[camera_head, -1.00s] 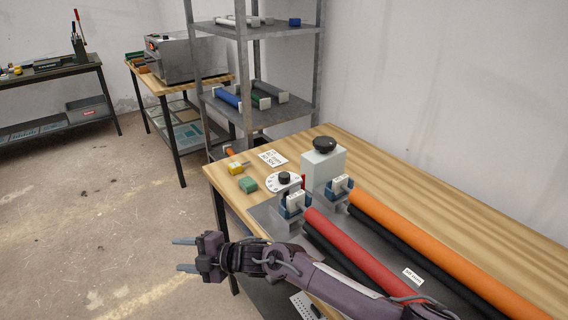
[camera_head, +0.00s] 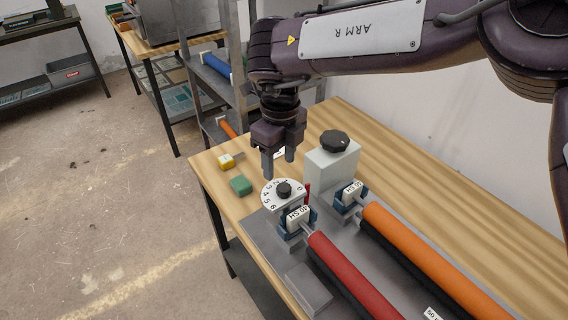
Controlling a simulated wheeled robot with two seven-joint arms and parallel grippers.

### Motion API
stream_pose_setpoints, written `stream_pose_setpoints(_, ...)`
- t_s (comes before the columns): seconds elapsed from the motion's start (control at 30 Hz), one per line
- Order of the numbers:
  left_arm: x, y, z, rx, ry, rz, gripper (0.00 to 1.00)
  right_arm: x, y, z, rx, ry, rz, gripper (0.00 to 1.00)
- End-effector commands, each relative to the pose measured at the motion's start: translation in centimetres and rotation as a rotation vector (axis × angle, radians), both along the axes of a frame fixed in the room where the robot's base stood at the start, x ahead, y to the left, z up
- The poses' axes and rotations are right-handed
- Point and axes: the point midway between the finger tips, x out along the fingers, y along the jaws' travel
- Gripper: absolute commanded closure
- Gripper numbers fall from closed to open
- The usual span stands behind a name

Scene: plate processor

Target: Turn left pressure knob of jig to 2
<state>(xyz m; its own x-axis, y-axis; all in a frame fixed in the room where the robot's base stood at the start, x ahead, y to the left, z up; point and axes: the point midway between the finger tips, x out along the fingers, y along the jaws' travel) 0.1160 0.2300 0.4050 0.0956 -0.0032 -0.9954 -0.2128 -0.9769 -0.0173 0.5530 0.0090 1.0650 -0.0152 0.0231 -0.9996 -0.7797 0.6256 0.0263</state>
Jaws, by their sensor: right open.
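A white round dial (camera_head: 270,203) with printed numbers and a black centre knob (camera_head: 284,188) sits at the left end of the jig. A red pointer (camera_head: 307,191) stands at its right edge, with the 0 close beside it. A second black knob (camera_head: 334,141) tops a pale grey box (camera_head: 333,170) behind it. My right gripper (camera_head: 279,168) points down above and just behind the dial, fingers apart and empty. It appears not to touch the knob. My left gripper is not in view.
A green block (camera_head: 241,185) and a yellow block (camera_head: 226,161) lie left of the dial. A metal shelf rack stands behind the table.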

Motion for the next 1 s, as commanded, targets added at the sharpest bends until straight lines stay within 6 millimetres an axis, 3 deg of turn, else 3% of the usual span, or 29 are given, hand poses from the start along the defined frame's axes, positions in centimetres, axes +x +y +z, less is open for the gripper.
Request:
stream_pose_setpoints(0.17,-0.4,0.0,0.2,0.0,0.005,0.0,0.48,0.1,-1.1,-0.3,-0.027,-0.006,-0.003,0.48)
stream_pose_setpoints(0.4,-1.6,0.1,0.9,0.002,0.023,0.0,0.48,0.1,-1.0,-4.1,-0.026,-0.006,-0.004,0.48)
stream_pose_setpoints(0.6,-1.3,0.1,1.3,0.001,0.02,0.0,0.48,0.1,-1.0,-6.5,-0.025,-0.007,-0.003,0.48)
stream_pose_setpoints(0.97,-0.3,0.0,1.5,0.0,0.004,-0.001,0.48,0.2,-0.9,-7.2,-0.024,-0.01,-0.005,0.48)
stream_pose_setpoints(1.0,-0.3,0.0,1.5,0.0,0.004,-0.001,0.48,0.2,-0.9,-7.2,-0.024,-0.01,-0.004,0.54)
